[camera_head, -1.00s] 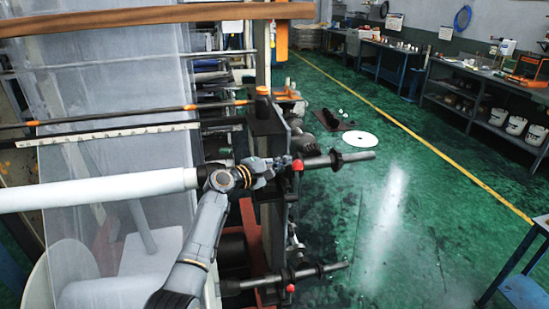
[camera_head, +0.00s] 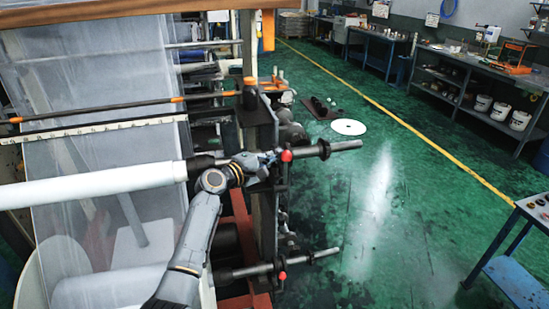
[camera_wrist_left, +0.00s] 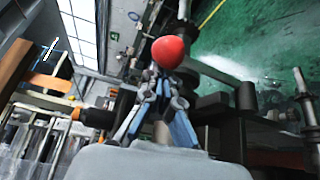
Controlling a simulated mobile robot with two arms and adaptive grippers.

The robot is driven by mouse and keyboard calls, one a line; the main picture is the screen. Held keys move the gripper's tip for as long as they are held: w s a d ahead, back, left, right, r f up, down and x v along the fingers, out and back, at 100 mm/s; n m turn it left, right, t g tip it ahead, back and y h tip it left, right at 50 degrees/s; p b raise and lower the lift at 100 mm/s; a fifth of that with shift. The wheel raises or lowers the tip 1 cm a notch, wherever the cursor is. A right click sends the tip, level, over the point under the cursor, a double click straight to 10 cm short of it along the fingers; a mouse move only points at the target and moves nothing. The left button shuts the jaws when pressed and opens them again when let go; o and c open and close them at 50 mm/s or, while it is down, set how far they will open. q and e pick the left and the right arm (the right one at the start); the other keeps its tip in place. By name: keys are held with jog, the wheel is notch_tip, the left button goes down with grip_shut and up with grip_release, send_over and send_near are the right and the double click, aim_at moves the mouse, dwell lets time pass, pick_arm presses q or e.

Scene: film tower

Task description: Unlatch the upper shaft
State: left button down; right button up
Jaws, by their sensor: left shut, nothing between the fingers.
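The upper shaft (camera_head: 345,145) sticks out to the right from the machine's side frame, level with the white roll (camera_head: 90,187). A red ball knob (camera_head: 286,155) sits at its latch, beside the shaft's collar. The knob also shows in the left wrist view (camera_wrist_left: 168,52), just beyond the fingertips. My left gripper (camera_head: 268,158) is shut and empty, close to the left of the knob. In the left wrist view its fingers (camera_wrist_left: 164,88) point at the knob; whether they touch it I cannot tell. My right gripper is not in view.
A lower shaft (camera_head: 322,254) with its own red knob (camera_head: 282,276) juts out below. A black block with an orange-topped post (camera_head: 250,90) stands above my gripper. A blue cart (camera_head: 515,280) is at the right. The green floor right of the machine is mostly clear.

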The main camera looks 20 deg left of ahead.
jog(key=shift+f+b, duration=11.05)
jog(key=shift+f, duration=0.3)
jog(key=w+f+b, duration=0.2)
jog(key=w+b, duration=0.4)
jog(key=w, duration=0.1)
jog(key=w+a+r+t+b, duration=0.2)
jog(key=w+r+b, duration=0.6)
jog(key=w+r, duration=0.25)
pick_arm(q)
jog(key=s+d+f+m+t+h+b, duration=0.2)
jog(key=s+d+f+m+h+b, duration=0.2)
jog(key=m, duration=1)
jog(key=shift+s+d+f+t+h, duration=0.4)
jog(key=shift+s+d+f+h, duration=0.95)
jog(key=shift+s+f, duration=1.3)
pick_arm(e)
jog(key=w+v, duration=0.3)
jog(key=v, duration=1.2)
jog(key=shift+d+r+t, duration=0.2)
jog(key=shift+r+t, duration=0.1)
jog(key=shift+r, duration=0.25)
pick_arm(q)
jog(key=shift+s+d+r, duration=0.15)
jog(key=shift+s+r, duration=0.25)
jog(key=shift+r, duration=0.05)
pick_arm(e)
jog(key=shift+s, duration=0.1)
pick_arm(q)
jog(key=shift+r, duration=0.1)
